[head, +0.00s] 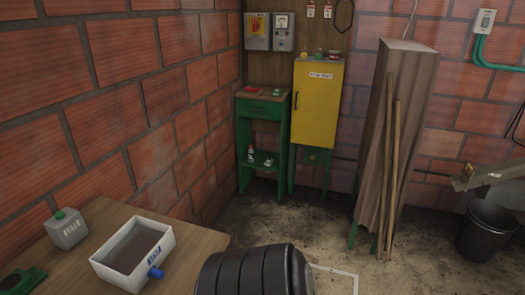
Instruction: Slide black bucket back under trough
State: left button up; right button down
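A black bucket (485,232) stands upright on the floor at the right edge of the head view. A grey metal trough or chute (497,174) sits above it and juts in from the right edge. The bucket's rim is below the chute and apart from it. Neither of my grippers is in view.
A wooden table (200,240) with a white tray (120,278) is at lower left. A yellow cabinet (318,110) and a tall wooden column with leaning poles (393,150) stand at the back.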

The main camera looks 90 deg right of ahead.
aim_at(482, 233)
jog(key=z, duration=2.85)
